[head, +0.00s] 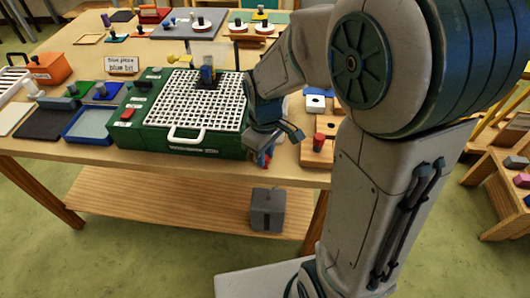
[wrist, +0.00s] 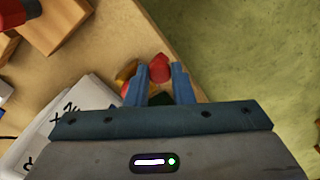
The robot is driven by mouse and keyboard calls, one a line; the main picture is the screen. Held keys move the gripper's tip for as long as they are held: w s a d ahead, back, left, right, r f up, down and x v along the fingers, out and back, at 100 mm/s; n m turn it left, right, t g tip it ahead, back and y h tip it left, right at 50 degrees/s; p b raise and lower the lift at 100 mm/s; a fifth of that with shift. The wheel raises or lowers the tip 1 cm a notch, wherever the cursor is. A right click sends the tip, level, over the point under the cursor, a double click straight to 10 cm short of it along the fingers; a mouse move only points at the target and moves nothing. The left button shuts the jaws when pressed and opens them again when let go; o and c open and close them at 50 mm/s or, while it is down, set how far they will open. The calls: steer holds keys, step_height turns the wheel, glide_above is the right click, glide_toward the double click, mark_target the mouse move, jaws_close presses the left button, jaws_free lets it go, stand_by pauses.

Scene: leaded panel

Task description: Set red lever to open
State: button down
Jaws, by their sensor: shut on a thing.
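My gripper (head: 265,152) is at the front right corner of the green box (head: 180,140), near the table's front edge. In the wrist view my gripper (wrist: 161,84) has its two blue fingers on either side of a red lever (wrist: 158,68) and is shut on it. The rounded red tip shows between the fingertips. Yellow and green parts show beside and below it, partly hidden by the fingers. In the head view my gripper hides most of the lever, so its angle cannot be told.
A white grid (head: 205,98) with a blue and yellow piece tops the green box, and a white handle (head: 187,135) is on its front. A wooden block with a red peg (head: 319,142) stands right of my gripper. A grey box (head: 267,209) sits on the lower shelf.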

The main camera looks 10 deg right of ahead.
steer(key=shift+w+r, duration=0.1)
steer(key=shift+w, duration=0.05)
steer(key=c, duration=1.3)
jaws_free()
steer(key=shift+o, duration=0.2)
step_height(320, 180, up, 14)
steer(key=s+d+f+m+t, duration=0.1)
steer(key=s+d+f+m, duration=0.1)
steer(key=s+m, duration=0.2)
steer(key=s+d+f+m+t, duration=0.2)
steer(key=s+d+f+m, duration=0.1)
steer(key=s, duration=0.4)
steer(key=shift+s+d+m, duration=0.15)
steer(key=shift+s+m, duration=0.05)
steer(key=shift+m, duration=0.4)
